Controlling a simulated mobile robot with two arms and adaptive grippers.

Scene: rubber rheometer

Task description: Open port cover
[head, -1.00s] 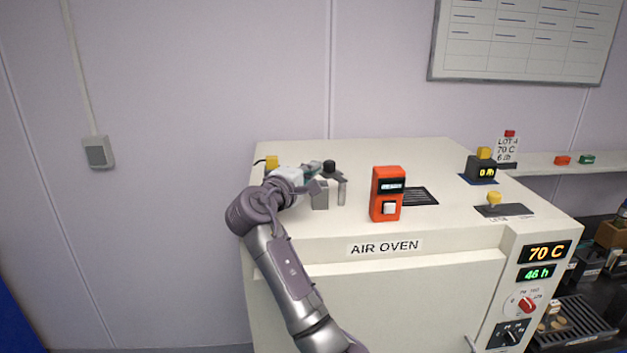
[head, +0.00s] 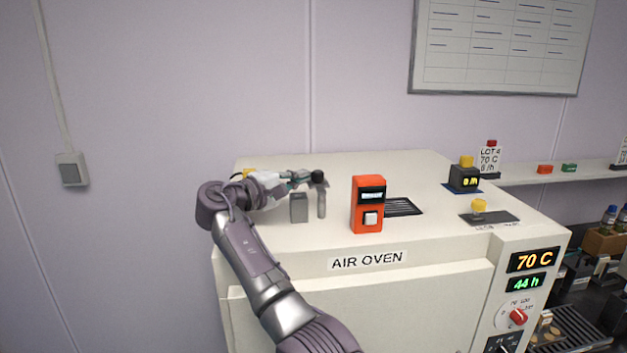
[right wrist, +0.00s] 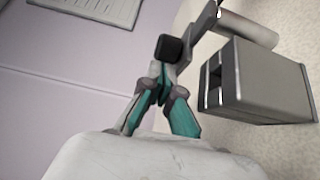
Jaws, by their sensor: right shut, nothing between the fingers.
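No part is marked as the port cover. On the left of the oven top, a black knob (head: 318,176) shows at the upper end of a grey post-like part (head: 321,202), beside a grey block (head: 299,208). My right gripper (head: 308,177) is shut and empty, its fingertips close to the knob's left side. In the right wrist view, the teal fingers (right wrist: 162,92) meet just below the black knob (right wrist: 172,48); I cannot tell if they touch it. The grey block (right wrist: 262,82) stands to their right. My left gripper is out of view.
The white air oven (head: 400,290) fills the centre. An orange device (head: 368,204) stands right of the post, before a dark vent (head: 403,207). A black timer with yellow button (head: 464,178) and a yellow knob on a dark plate (head: 479,207) are farther right.

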